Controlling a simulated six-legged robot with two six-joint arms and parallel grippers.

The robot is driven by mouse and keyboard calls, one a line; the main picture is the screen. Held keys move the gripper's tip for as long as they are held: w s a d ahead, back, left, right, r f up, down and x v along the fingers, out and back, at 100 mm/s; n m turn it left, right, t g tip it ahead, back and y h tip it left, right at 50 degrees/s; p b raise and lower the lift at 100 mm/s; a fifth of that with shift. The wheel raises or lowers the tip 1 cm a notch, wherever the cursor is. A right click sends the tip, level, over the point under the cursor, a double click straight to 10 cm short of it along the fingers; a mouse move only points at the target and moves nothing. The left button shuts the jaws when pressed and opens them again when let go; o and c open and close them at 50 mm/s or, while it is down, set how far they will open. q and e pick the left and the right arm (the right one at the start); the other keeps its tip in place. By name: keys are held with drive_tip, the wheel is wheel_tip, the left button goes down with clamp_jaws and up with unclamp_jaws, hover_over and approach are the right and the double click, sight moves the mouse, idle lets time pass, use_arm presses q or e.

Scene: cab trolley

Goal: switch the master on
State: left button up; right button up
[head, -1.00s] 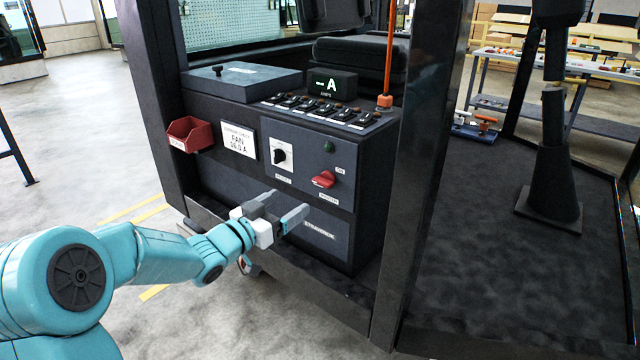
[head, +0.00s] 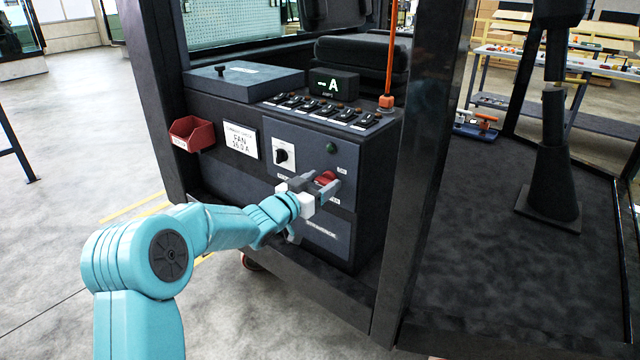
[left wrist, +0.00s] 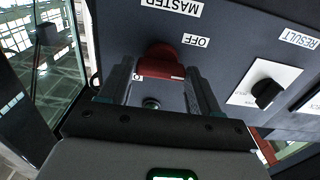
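The red master switch handle (head: 325,177) is on the dark front panel of the console. My left gripper (head: 318,185) is at this handle. In the left wrist view its two fingers (left wrist: 160,82) stand apart, one on each side of the red handle, with gaps visible. The gripper hides part of the handle and its labels in the head view. My right gripper is not in view.
Left of the handle is a black rotary selector (head: 283,156) on a white plate. A green lamp (head: 331,147) sits above. A row of toggle switches (head: 322,112) and a display (head: 333,83) are on top. A dark cab post (head: 425,170) stands to the right.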

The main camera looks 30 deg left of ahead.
use_arm(q)
drive_tip(key=c, duration=0.6)
drive_tip(key=shift+o, duration=0.2)
